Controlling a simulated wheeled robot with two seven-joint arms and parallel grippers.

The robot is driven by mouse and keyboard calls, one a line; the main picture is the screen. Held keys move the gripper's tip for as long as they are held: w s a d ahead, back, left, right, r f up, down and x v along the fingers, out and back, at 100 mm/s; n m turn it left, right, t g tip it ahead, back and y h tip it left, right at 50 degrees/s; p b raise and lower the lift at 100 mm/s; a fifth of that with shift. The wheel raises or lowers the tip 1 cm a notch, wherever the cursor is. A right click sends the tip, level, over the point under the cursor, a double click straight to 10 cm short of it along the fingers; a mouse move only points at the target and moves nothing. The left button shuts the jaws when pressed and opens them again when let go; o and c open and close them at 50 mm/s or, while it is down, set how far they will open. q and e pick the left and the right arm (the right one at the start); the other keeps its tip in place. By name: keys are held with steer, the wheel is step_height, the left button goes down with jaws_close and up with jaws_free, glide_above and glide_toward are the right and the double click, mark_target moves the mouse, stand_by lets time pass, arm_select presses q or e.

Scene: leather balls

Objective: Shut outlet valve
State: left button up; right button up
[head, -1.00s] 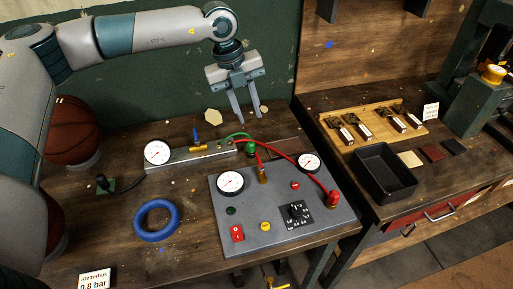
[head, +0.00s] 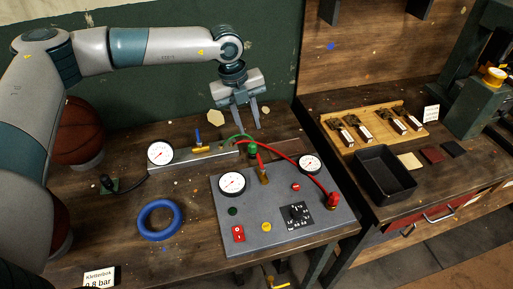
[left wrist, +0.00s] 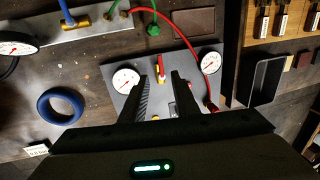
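A valve with an upright blue lever (head: 198,134) and a brass body (head: 201,149) sits on the metal manifold bar at the back of the left bench. A second brass valve with a red lever (head: 258,161) stands on the grey panel (head: 265,208). I cannot tell from any label which is the outlet valve. My left gripper (head: 245,127) is open and empty, pointing down above the back of the bench, right of the blue lever. In the left wrist view its fingers (left wrist: 162,85) are apart, with the red lever (left wrist: 160,62) showing between them. My right gripper is not in view.
A red hose (head: 290,156) arches over the panel beside a green connector (head: 253,149). Dial gauges stand on the manifold (head: 160,153) and panel (head: 232,183). A blue ring (head: 158,221) lies at front left. A black tray (head: 384,176) is on the right bench.

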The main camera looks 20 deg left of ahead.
mark_target(258, 156)
arm_select(q)
steer(key=f+p, duration=0.1)
steer(key=f, duration=0.2)
steer(key=d+f+p, duration=0.1)
steer(key=f, duration=0.3)
steer(key=w+d+f+p, duration=0.1)
steer(key=f+p, duration=0.1)
steer(key=f, duration=0.2)
steer(key=shift+w, duration=0.1)
steer(key=shift+f, duration=0.75)
jaws_close()
